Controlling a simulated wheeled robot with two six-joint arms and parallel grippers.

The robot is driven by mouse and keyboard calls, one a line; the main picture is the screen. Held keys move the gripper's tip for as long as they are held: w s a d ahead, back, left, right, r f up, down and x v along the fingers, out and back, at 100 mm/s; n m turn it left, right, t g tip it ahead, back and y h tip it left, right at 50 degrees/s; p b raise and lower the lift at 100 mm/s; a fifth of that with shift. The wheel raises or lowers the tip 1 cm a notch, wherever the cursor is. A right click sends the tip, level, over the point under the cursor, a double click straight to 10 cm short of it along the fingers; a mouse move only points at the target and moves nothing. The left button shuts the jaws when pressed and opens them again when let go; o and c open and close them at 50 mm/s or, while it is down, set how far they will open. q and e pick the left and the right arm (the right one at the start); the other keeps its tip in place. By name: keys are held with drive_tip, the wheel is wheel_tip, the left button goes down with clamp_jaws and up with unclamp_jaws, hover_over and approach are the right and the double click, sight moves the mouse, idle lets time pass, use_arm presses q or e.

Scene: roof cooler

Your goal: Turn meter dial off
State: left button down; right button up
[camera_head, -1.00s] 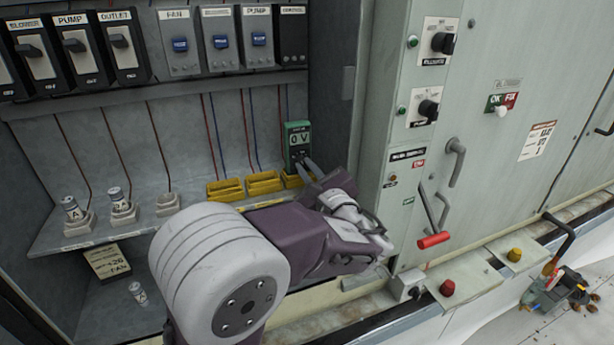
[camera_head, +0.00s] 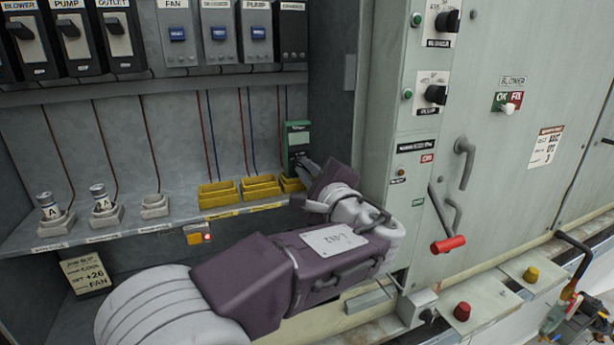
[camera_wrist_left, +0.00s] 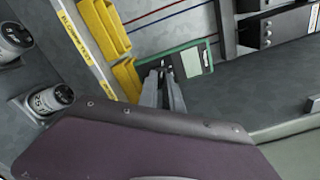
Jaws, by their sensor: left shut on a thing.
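The meter (camera_head: 298,133) is a small green box with a screen, standing upright at the right end of the cabinet shelf. Its screen shows no readable figures. In the left wrist view the meter (camera_wrist_left: 203,56) appears tilted, with a pale screen. My left gripper (camera_head: 303,164) is at the lower front of the meter, its fingers shut on the dial. The fingertips (camera_wrist_left: 165,66) cover the dial in the left wrist view, so its pointer is hidden.
Yellow trays (camera_head: 219,194) stand left of the meter. Fuses (camera_head: 49,206) stand in holders farther left. Breaker switches (camera_head: 177,37) line the top. A grey cabinet door (camera_head: 490,170) with a red-handled lever (camera_head: 448,244) stands right of my arm.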

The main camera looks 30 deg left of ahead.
idle(0.3)
use_arm(q)
drive_tip(key=c, duration=1.5)
unclamp_jaws()
drive_tip(key=v, duration=0.9)
drive_tip(key=shift+f, duration=0.1)
